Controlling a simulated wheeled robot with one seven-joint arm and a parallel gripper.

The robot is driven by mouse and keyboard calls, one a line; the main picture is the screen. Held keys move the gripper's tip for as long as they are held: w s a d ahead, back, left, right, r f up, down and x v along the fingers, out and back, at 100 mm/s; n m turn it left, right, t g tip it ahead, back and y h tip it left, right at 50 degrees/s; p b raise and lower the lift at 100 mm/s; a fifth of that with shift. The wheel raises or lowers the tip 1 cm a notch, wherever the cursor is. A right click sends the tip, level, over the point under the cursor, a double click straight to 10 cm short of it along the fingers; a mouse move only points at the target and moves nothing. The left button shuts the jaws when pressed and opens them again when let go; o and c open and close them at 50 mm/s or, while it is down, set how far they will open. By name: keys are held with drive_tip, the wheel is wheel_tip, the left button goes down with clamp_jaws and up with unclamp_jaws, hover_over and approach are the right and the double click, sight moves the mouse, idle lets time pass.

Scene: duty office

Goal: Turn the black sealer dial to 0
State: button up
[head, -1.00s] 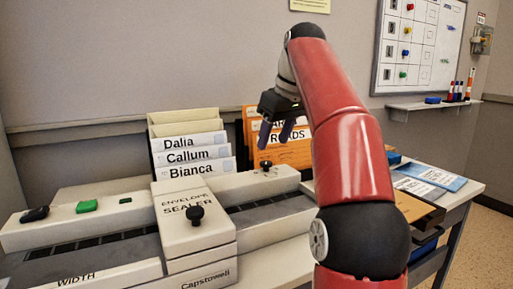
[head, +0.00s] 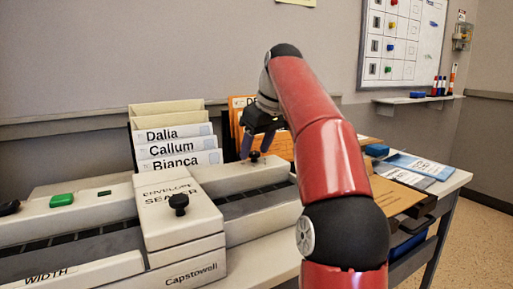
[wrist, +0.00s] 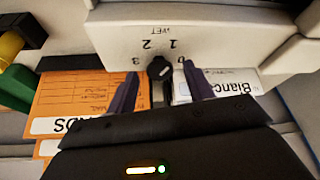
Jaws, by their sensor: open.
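The envelope sealer (head: 180,225) is a long cream machine with several black knobs. A black dial (head: 253,157) stands on its right back part, and it also shows in the wrist view (wrist: 158,68), with upside-down numbers 0 to 3 and the word WET near it. I cannot read for sure which number it points at. My gripper (head: 264,150) is open just above and around this dial. In the wrist view its two dark fingers (wrist: 159,80) stand either side of the dial, apart from it.
A second black knob (head: 179,203) stands on the sealer's middle block. Folders marked Dalia, Callum and Bianca (head: 175,150) stand behind the sealer, with orange folders (head: 236,115) beside them. Brown and blue papers (head: 415,168) lie at the right.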

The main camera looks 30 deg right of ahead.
drive_tip(key=c, duration=1)
drive_tip(key=shift+o, duration=0.2)
drive_tip(key=shift+a+r, duration=0.1)
drive_tip(key=m+h+p, duration=0.1)
drive_tip(key=m, duration=0.1)
drive_tip(key=shift+a+r+m+p, duration=0.1)
drive_tip(key=shift+a+m+p, duration=0.05)
drive_tip(key=shift+m+p, duration=0.2)
drive_tip(key=m+h+p, duration=0.1)
drive_tip(key=m+p, duration=0.1)
drive_tip(key=m, duration=0.1)
drive_tip(key=shift+a+m+h, duration=0.1)
drive_tip(key=shift+m+h, duration=0.2)
drive_tip(key=shift+m, duration=0.05)
drive_tip(key=m+h+p, duration=0.1)
drive_tip(key=m+p, duration=0.1)
drive_tip(key=m, duration=0.1)
drive_tip(key=shift+w+a, duration=0.1)
drive_tip(key=shift+m+g+h+p, duration=0.4)
drive_tip(key=shift+m+g, duration=0.1)
drive_tip(key=shift+m, duration=0.7)
